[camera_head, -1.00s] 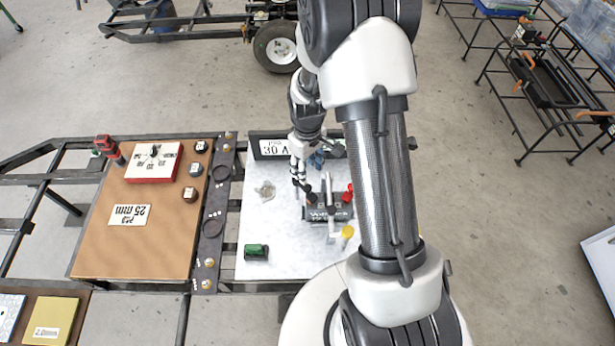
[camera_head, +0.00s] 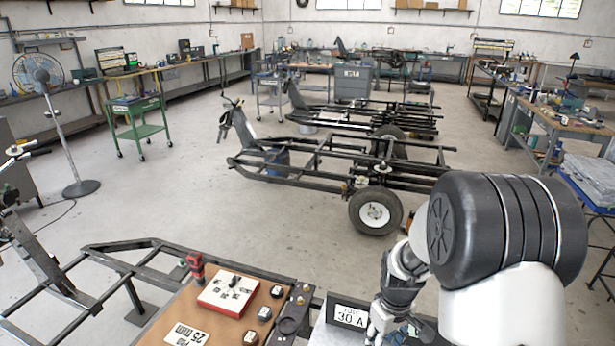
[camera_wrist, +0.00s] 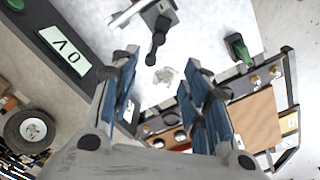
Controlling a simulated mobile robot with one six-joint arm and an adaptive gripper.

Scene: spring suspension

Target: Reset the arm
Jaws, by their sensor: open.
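My gripper (camera_wrist: 160,68) is open in the wrist view, its two blue-and-grey fingers spread apart with nothing between them. It points down over the light worktop (camera_wrist: 208,22). A small clear object (camera_wrist: 165,75) lies on the worktop, seen through the gap between the fingers. In the head view my arm's big dark joint fills the lower right.
A brown board (camera_head: 200,318) carries a red-and-white box (camera_head: 229,292) and small dark blocks. A red tool (camera_head: 196,267) stands beside it. The wrist view also shows a green part (camera_wrist: 238,47) and a black clamp (camera_wrist: 158,30). Beyond, a wheeled frame (camera_head: 320,160) stands on open floor.

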